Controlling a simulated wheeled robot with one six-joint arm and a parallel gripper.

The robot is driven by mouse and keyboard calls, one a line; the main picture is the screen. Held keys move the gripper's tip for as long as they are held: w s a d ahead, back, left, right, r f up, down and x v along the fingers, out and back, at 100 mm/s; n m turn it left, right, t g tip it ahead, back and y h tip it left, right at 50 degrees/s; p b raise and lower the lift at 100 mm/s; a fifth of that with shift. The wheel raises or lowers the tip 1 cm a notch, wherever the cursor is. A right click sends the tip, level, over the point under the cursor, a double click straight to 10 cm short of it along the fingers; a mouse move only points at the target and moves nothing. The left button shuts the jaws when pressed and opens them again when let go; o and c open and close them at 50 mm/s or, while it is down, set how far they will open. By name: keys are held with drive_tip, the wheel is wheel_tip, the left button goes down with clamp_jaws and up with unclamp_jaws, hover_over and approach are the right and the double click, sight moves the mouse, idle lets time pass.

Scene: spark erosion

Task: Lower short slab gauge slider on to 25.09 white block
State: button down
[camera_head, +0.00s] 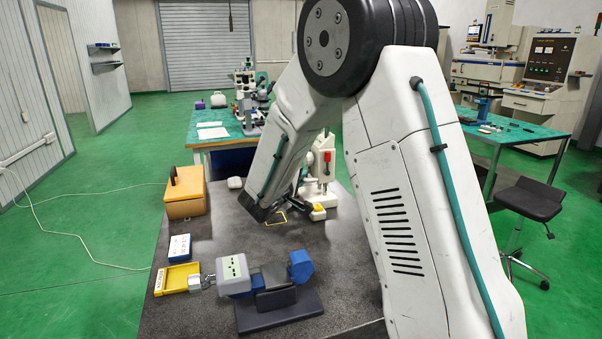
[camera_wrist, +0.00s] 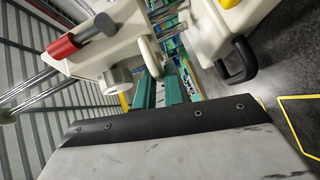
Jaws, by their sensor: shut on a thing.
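The gauge (camera_head: 325,175) is a white stand with a red part, beyond my arm in the head view. In the wrist view its white body (camera_wrist: 120,38) fills the upper left, with a red-ended handle (camera_wrist: 75,42) and bright rods. My gripper (camera_wrist: 158,80) shows there as two green fingers against the gauge. It is shut on what looks like the gauge slider, but the held part is mostly hidden. In the head view my arm hides the contact. I cannot pick out the 25.09 white block for certain, nor tell the gap below the slider.
A yellow outline (camera_head: 275,219) is on the dark table near the gauge. A wooden box (camera_head: 184,205), a blue-and-white case (camera_head: 180,247), a yellow tray (camera_head: 176,279) and a blue vise-like fixture (camera_head: 236,287) stand to the left and front. Bare tabletop lies between them and the gauge.

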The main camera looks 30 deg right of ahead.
drive_tip(key=shift+f, duration=0.25)
drive_tip(key=c, duration=1.5)
unclamp_jaws()
drive_tip(key=shift+f, duration=0.1)
drive_tip(key=shift+s+a+r, duration=0.1)
drive_tip(key=shift+a+r, duration=0.1)
drive_tip(key=v, duration=0.7)
drive_tip(key=shift+s, duration=0.15)
drive_tip(key=shift+a, duration=0.1)
